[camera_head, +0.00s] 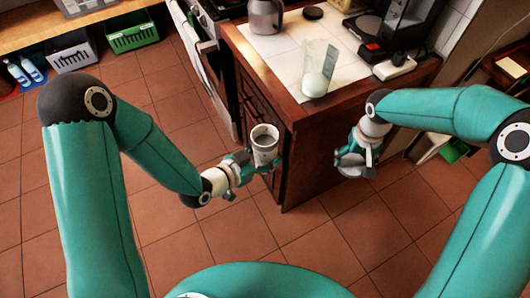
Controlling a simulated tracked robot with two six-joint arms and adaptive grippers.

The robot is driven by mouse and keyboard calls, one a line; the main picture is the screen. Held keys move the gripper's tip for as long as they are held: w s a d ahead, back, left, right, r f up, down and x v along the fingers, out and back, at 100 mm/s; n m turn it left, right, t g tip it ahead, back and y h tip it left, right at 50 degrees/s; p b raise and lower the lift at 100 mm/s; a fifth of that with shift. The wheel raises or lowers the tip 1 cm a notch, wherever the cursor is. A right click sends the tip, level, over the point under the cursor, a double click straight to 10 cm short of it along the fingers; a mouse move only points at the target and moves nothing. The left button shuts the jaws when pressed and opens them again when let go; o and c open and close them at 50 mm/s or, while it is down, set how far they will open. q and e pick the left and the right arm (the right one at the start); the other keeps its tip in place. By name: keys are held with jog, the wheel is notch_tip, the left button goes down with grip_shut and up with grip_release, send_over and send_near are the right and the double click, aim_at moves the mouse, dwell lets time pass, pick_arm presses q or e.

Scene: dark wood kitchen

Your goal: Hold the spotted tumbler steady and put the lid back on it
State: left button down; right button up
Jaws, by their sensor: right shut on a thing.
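The spotted tumbler (264,150) is a pale cup with an open top and a dark inside. It is upright in my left gripper (257,163), in front of the counter's left side and above the floor. My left gripper is closed around its side. My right gripper (352,164) is in front of the counter's right part, lower than the countertop and apart from the tumbler. It is shut on a small grey, flat thing that looks like the lid (363,159). The fingers hide much of it, so its shape is hard to tell.
The dark wood counter (330,120) with a white tiled top stands just behind both grippers. On it are a clear glass (319,68), a metal jug (265,16), a black disc (313,13) and a black coffee machine (400,25). Open tiled floor lies in front.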

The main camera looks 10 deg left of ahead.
jog(key=shift+s, duration=0.1)
jog(key=n, duration=0.1)
jog(key=d+r, duration=0.1)
jog(key=r+n, duration=0.1)
jog(key=shift+s+d+r+n, duration=0.15)
jog(key=shift+s+r+n, duration=0.05)
jog(key=shift+s+n, duration=0.1)
jog(key=a+r+n, duration=0.4)
jog(key=a+r, duration=0.4)
jog(key=a, duration=0.5)
jog(key=a+r+n, duration=0.4)
jog(key=a+r, duration=0.4)
jog(key=a, duration=0.4)
jog(key=shift+a+r, duration=0.3)
jog(key=shift+a, duration=0.1)
jog(key=shift+f, duration=0.1)
jog(key=shift+d+f, duration=0.1)
jog(key=shift+f, duration=1.85)
